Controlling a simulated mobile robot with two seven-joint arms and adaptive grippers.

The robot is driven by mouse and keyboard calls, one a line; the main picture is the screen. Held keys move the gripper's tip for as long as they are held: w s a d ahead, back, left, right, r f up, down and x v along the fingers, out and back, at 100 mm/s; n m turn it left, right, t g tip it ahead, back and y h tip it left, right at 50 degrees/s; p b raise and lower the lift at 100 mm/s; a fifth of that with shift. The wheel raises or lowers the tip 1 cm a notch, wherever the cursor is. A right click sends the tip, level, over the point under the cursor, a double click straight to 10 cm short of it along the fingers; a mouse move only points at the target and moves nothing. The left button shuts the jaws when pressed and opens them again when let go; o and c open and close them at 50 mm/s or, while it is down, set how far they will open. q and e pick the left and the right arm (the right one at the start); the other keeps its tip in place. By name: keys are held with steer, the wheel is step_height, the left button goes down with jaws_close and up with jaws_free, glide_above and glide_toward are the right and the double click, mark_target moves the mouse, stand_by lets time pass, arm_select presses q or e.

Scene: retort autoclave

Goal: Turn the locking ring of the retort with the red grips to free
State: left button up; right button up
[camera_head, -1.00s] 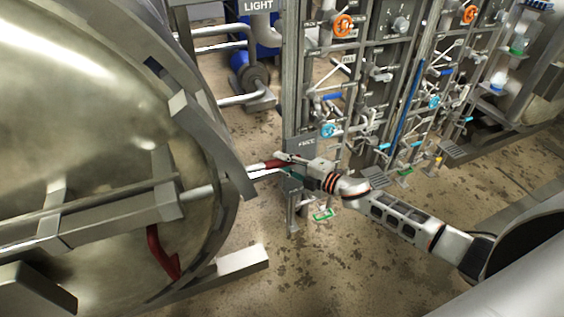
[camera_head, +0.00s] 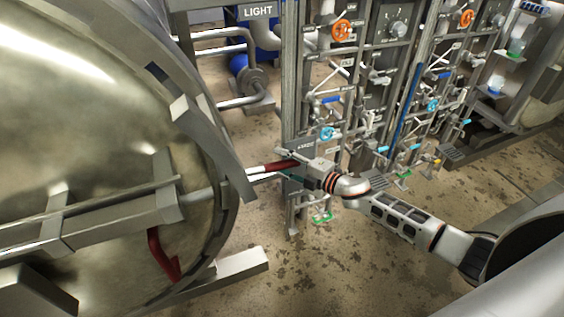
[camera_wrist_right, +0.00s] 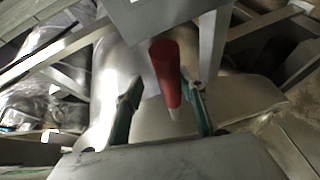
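The retort's big round metal door (camera_head: 90,110) fills the left of the head view, with the grey locking ring (camera_head: 218,150) along its edge. One red grip (camera_head: 280,166) sits on a light rod sticking out past the ring. Another red grip (camera_head: 157,250) hangs lower on the door front. My right gripper (camera_head: 292,160) is at the outer red grip. In the right wrist view the red grip (camera_wrist_right: 166,72) lies between my two teal-edged fingers (camera_wrist_right: 162,108), with gaps at its sides, so the gripper looks open around it. My left gripper is not in view.
A panel frame with pipes, valves and orange handwheels (camera_head: 341,30) stands just behind my right gripper. A grey beam (camera_head: 240,264) lies low beside the door. The stained floor (camera_head: 330,270) is open in the front middle.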

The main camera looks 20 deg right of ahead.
steer(key=shift+d, duration=0.1)
steer(key=shift+s+d, duration=0.1)
steer(key=shift+s, duration=0.05)
steer(key=v, duration=1.1)
steer(key=shift+s, duration=0.3)
steer(key=shift+d+r, duration=0.1)
steer(key=s+a+f+m+g+h, duration=0.1)
steer(key=s+a+f+m+h, duration=0.1)
steer(key=s+f+m, duration=0.3)
steer(key=s+a+f+m+g+h, duration=0.1)
steer(key=s+a+f+m+h, duration=0.1)
steer(key=s+a+f+m, duration=0.3)
steer(key=s+a+f+m+g+h, duration=0.1)
steer(key=s+a+f+m, duration=0.2)
steer(key=s+f+m, duration=0.4)
steer(key=s, duration=0.5)
steer(key=shift+a+m+h, duration=0.4)
steer(key=shift+s, duration=0.1)
steer(key=c, duration=0.3)
steer(key=shift+a, duration=0.1)
